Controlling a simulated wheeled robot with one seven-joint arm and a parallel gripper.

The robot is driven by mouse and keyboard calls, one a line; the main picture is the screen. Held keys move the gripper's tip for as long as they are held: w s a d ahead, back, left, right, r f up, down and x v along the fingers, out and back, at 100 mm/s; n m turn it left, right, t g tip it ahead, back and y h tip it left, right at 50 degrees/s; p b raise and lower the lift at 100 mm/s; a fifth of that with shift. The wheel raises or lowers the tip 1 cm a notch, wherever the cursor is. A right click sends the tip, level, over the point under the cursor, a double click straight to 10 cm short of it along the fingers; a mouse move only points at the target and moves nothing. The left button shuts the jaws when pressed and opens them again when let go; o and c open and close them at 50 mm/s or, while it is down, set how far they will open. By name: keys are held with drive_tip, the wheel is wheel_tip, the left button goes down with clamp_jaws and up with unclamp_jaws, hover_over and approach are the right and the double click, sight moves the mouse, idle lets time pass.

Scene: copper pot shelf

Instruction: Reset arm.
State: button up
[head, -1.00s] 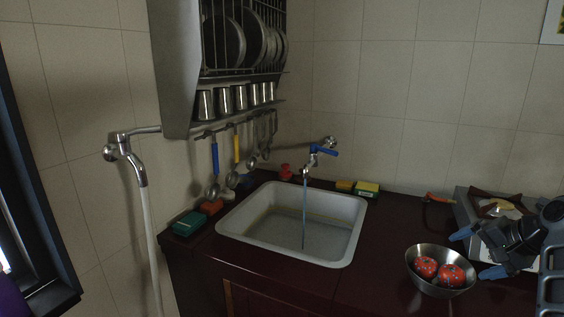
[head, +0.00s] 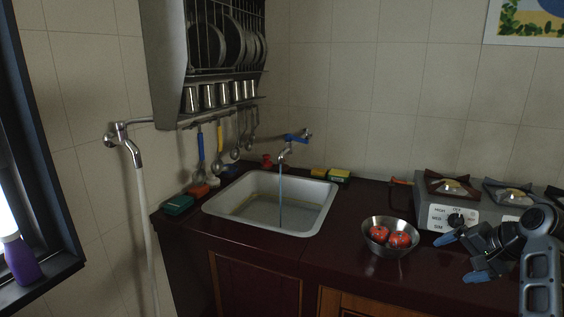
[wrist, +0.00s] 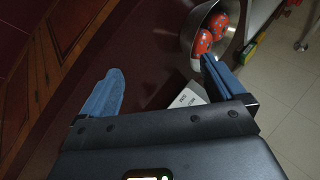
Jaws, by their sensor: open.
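My gripper (head: 460,256) is at the right of the head view, over the dark red counter in front of the stove. Its two blue fingers are spread apart with nothing between them. In the wrist view my gripper (wrist: 158,90) also shows open and empty.
The stove (head: 446,218) stands behind my gripper. The sink (head: 318,214) has water running from the blue-handled tap (head: 285,152). A dish rack (head: 172,60) with pans and cups hangs on the wall. The counter (head: 340,258) between sink and bowl is clear.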

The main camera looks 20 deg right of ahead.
drive_tip(key=s+a+f+n+h, duration=0.2)
drive_tip(key=s+a+f, duration=0.3)
drive_tip(key=a+f, duration=0.6)
drive_tip(key=s+a+f+n+t, duration=0.25)
drive_tip(key=s+a+n, duration=0.25)
drive_tip(key=s+a, duration=0.75)
drive_tip(key=s+a+r+n+t+y, duration=0.2)
drive_tip(key=s+a+r+n+t, duration=0.2)
drive_tip(key=s+a+r, duration=0.9)
drive_tip(key=s+r+n, duration=0.2)
drive_tip(key=s+n, duration=0.1)
drive_tip(key=shift+a+r+n+t, duration=0.15)
drive_tip(key=shift+r+n+t, duration=0.15)
drive_tip(key=shift+t, duration=0.05)
